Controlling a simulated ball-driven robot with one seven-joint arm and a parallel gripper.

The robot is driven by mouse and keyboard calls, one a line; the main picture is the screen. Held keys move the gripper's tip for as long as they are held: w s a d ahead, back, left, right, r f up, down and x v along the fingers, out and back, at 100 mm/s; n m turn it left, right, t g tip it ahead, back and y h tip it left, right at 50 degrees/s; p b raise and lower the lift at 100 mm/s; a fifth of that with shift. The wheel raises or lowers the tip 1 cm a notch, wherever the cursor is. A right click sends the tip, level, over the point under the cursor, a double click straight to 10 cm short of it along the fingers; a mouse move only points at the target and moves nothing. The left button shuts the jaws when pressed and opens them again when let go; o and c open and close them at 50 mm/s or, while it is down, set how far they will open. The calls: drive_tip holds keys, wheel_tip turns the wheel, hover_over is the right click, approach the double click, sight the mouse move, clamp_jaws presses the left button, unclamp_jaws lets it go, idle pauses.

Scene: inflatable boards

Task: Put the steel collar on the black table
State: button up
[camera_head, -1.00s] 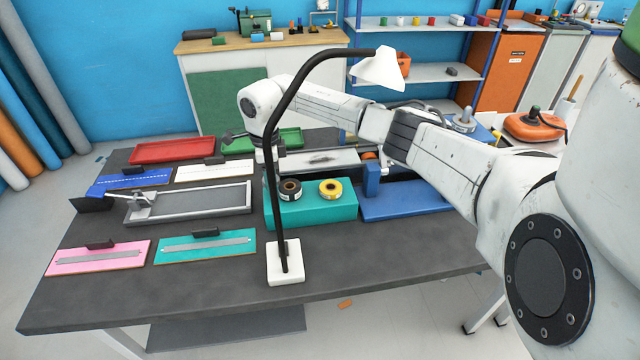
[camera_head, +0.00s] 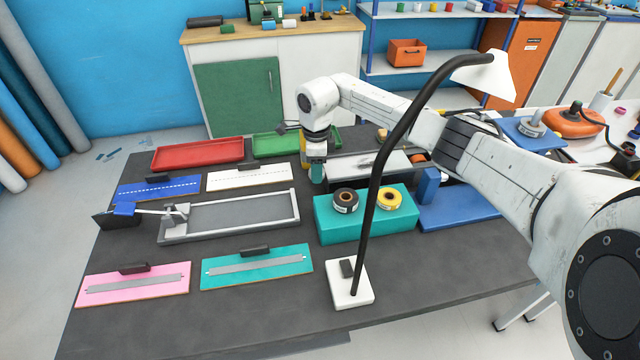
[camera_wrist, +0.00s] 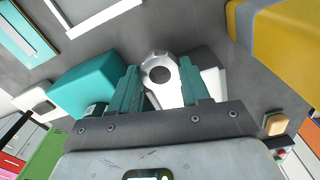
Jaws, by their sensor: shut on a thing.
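The black table (camera_head: 140,330) is a wide dark top covered with boards and trays. My gripper (camera_head: 317,178) hangs over its back middle in the head view, just behind the teal block. In the wrist view, the two teal fingers of my gripper (camera_wrist: 161,82) are shut on the steel collar (camera_wrist: 160,56), a grey ring with a round hole. The fingers hide part of its sides. Dark table surface shows beyond the collar. I cannot make out the collar in the head view, nor tell its exact height above the table.
A black-armed lamp (camera_head: 378,190) stands in front. A grey frame (camera_head: 240,234), red tray (camera_head: 198,154) and green tray (camera_head: 270,146) lie left. The table's front strip is bare.

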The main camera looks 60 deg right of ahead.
sight(317, 193)
drive_tip(key=shift+f, duration=3.35)
drive_tip(key=shift+f, duration=0.15)
drive_tip(key=o, duration=0.9)
wheel_tip(317, 193, up, 12)
drive_tip(key=shift+r+b, duration=0.15)
drive_tip(key=shift+b, duration=0.4)
